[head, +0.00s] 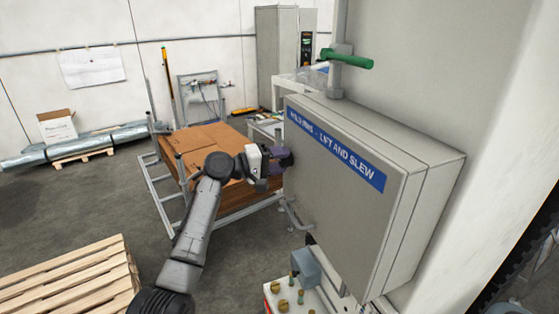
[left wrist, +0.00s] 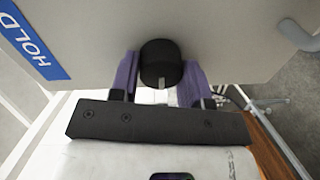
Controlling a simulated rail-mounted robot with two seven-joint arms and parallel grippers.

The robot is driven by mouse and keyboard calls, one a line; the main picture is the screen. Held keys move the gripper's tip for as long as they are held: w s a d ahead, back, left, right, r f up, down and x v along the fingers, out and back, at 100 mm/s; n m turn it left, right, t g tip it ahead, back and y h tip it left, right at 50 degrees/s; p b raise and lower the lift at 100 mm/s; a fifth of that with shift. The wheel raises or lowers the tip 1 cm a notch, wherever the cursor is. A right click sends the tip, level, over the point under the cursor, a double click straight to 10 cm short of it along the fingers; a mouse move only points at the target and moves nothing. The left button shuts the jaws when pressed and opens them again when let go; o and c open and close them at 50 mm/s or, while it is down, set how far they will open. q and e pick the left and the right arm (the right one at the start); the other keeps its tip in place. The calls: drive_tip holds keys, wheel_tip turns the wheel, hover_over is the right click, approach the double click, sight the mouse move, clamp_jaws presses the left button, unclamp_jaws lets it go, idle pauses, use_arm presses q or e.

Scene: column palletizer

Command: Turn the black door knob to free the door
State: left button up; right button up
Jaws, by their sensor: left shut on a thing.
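The black door knob (left wrist: 160,63) sits on the grey cabinet door in the left wrist view, near the door's edge. My left gripper (left wrist: 160,80) has its purple fingers on either side of the knob and is shut on it. A short pale mark shows on the knob's lower edge. In the head view my left gripper (head: 280,160) is at the left edge of the grey cabinet (head: 335,212), and it hides the knob there. The cabinet door looks closed. A blue label reading "LIFT AND SLEW" (head: 335,150) runs across it. My right gripper is not in view.
A green-handled valve (head: 347,60) stands on a pipe above the cabinet. A control box with brass knobs (head: 285,300) sits below it. A stack of brown cardboard (head: 200,140) stands behind my left arm. A wooden pallet (head: 75,283) lies at lower left.

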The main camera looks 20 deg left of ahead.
use_arm(q)
drive_tip(key=o, duration=0.9)
drive_tip(key=shift+a, duration=0.1)
drive_tip(key=shift+b+v, duration=2.75)
drive_tip(key=shift+v, duration=4.1)
